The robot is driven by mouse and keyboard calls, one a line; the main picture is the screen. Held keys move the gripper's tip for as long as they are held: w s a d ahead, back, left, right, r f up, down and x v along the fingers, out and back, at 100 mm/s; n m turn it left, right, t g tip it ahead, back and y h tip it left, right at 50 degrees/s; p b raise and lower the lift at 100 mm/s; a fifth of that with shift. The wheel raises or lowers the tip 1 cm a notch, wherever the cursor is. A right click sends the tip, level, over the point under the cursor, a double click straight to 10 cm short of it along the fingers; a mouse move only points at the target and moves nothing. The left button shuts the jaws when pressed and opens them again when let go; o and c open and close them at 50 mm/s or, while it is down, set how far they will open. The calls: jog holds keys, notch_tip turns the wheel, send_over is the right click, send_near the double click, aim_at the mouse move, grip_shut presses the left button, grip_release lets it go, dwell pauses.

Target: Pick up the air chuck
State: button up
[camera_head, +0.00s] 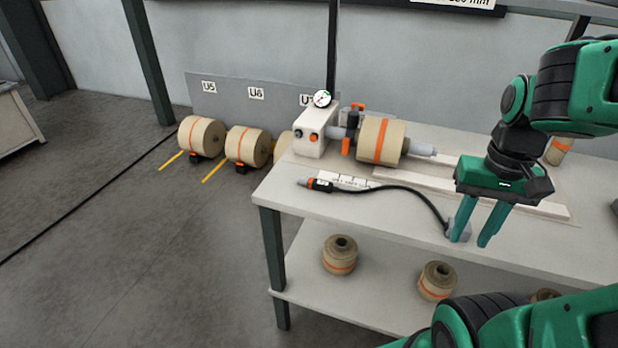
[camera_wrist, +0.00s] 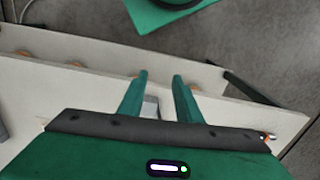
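The air chuck (camera_head: 319,185) is a dark tool with an orange collar and a pale tip. It lies at the front left of the bench top, joined to a black hose (camera_head: 405,190) that runs right to a grey fitting (camera_head: 459,229) at the bench's front edge. My gripper (camera_head: 472,242) is to the right of the chuck, pointing down near the front edge, its fingers apart with nothing held between them. In the wrist view its two fingers (camera_wrist: 159,76) are spread over the bench edge.
The bench top (camera_head: 283,186) carries a white block (camera_head: 315,131) with a gauge (camera_head: 322,98) and a kraft roll (camera_head: 381,140) on a shaft. Several small rolls stand on the lower shelf (camera_head: 312,278). Large rolls (camera_head: 202,137) sit on the floor at left.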

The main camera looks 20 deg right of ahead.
jog(key=shift+w, duration=0.2)
jog(key=shift+o, duration=1.2)
jog(key=shift+s+r, duration=0.15)
jog(key=shift+s, duration=0.05)
jog(key=n+t+y, duration=0.3)
jog(key=n+y, duration=0.1)
jog(key=n, duration=1.3)
send_near(327, 183)
jog(key=shift+w+a+f, duration=0.3)
jog(key=shift+a+f, duration=0.5)
jog(key=shift+f, duration=0.1)
jog(key=shift+d+x, duration=0.15)
jog(key=shift+x, duration=1.45)
jog(key=shift+d+x, duration=0.15)
jog(key=shift+x, duration=1.45)
jog(key=shift+f, duration=0.15)
